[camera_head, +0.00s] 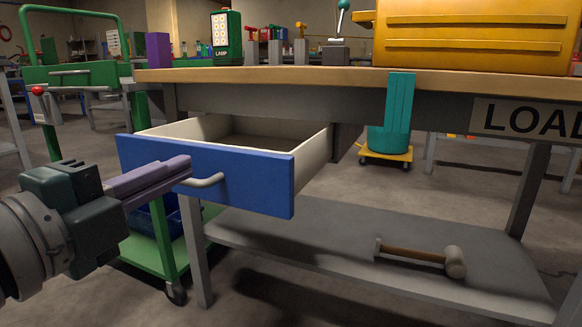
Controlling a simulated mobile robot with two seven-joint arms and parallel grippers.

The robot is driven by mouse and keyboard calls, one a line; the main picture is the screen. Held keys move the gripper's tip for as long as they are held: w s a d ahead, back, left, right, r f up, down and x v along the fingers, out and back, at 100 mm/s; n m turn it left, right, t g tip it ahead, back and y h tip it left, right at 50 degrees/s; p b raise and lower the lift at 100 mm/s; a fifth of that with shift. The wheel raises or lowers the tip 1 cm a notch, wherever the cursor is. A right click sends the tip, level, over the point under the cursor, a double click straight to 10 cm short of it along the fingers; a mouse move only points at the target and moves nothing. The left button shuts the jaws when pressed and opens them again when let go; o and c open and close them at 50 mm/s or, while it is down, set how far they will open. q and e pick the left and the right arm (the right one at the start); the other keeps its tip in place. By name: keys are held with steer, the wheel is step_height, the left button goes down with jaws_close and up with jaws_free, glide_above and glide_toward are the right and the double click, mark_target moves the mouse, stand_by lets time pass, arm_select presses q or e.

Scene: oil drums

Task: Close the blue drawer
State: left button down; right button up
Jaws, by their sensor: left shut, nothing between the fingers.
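The blue drawer (250,178) is pulled out from under the workbench (250,76), left of the middle. Its pale inside shows and looks empty. A grey bar handle (210,180) sticks out of its blue front. My left gripper (188,164) comes in from the left with its purple fingers shut and nothing between them. The fingertips are in front of the drawer front, overlapping it in the picture just left of the handle. I cannot tell whether they touch it. My right gripper is not in view.
A mallet (415,255) lies on the grey lower shelf (310,262). A green trolley (75,75) stands at the left, close to my left arm. A green lamp box (226,38) and a yellow case (470,32) stand on the bench. A teal drum (385,140) on a yellow dolly is behind.

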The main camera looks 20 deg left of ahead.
mark_target(221, 150)
arm_select(q)
steer(key=w, duration=0.1)
steer(key=w+b, duration=0.1)
steer(key=w, duration=0.1)
steer(key=w+b, duration=0.1)
steer(key=w, duration=0.1)
steer(key=shift+d+f, duration=0.1)
steer(key=shift+d, duration=0.15)
steer(key=shift+w, duration=0.35)
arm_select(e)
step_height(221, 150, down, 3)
arm_select(q)
steer(key=shift+w, duration=0.1)
